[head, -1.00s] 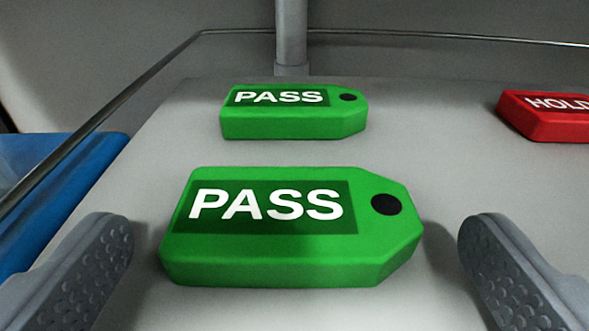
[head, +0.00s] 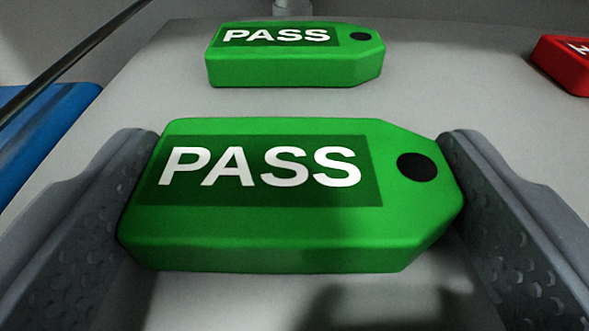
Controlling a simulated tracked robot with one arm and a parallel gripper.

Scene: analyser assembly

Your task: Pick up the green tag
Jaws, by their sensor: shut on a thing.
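A green tag (head: 270,225) marked PASS, with a dark round spot at its right end, is in the near middle of the head view. My gripper (head: 295,190) is shut on this tag, one finger at its left end and the other at its pointed right end. A shadow lies on the surface below it; I cannot tell if the tag touches the surface. A second green PASS tag (head: 290,70) lies on the grey surface behind the first, apart from it.
A red tag (head: 565,65) with cut-off lettering lies at the far right edge. A blue object (head: 50,130) is at the left, beyond the grey surface (head: 160,70). A thin dark rail (head: 75,65) runs along the left side. Bare surface lies between the tags.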

